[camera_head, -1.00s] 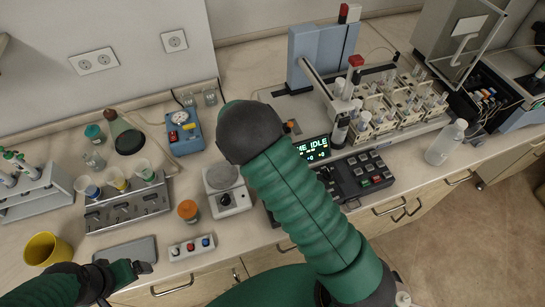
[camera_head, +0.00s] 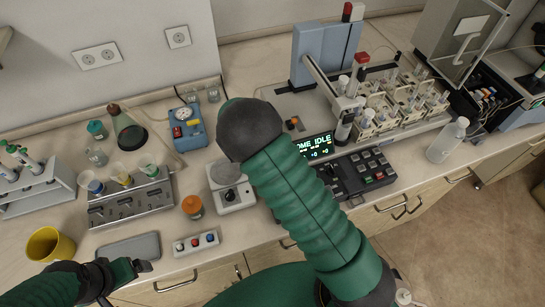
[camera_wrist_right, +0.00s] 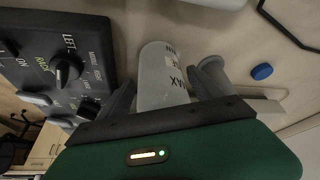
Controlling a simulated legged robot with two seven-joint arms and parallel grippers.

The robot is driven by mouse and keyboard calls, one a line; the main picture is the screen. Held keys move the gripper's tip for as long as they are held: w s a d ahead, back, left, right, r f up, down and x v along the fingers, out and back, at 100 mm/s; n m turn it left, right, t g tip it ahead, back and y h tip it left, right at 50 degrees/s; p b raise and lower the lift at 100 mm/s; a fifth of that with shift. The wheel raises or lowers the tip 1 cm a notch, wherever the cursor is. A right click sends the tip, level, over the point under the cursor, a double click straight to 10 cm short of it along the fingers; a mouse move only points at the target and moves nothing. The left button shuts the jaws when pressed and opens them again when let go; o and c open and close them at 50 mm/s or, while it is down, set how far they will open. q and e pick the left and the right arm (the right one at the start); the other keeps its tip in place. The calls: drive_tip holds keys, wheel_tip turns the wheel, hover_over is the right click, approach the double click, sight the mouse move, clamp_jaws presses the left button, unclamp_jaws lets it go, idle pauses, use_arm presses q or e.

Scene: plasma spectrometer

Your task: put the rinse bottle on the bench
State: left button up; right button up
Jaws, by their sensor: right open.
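In the right wrist view, a pale translucent cylinder (camera_wrist_right: 160,75) marked MAX stands between the fingers of my right gripper (camera_wrist_right: 165,92). It looks like a bottle, but I cannot tell whether it is the rinse bottle. The gripper is open around it; contact is not clear. In the head view my right arm hides this gripper and the cylinder. Another translucent bottle (camera_head: 444,145) stands upright on the bench (camera_head: 405,158) at the right. My left gripper (camera_head: 145,267) is low at the left, near a grey tray; its jaw opening is unclear.
A black keypad (camera_head: 345,188) and lit display (camera_head: 317,146) lie beside my right arm. Knobs on a black panel (camera_wrist_right: 65,65) are close to the right gripper. A stirrer (camera_head: 236,197), orange-capped jar (camera_head: 192,206) and button box (camera_head: 196,243) stand to the left.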

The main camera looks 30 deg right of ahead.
drive_tip(key=shift+a+r, duration=0.15)
drive_tip(key=shift+r, duration=0.2)
drive_tip(key=w+d+b+v, duration=0.1)
drive_tip(key=b+v, duration=0.1)
drive_tip(key=v, duration=0.9)
drive_tip(key=s+a+n+t+y, duration=0.1)
drive_tip(key=s+a+n, duration=0.3)
drive_tip(key=s+n, duration=0.4)
drive_tip(key=s+a+n+t+y, duration=0.1)
drive_tip(key=s+a+n+y, duration=0.2)
drive_tip(key=s+n, duration=0.5)
drive_tip(key=shift+a+f+y, duration=0.3)
drive_tip(key=shift+a, duration=0.15)
drive_tip(key=shift+s+d, duration=0.1)
drive_tip(key=shift+s, duration=0.15)
drive_tip(key=shift+d, duration=0.15)
drive_tip(key=shift+w, duration=0.1)
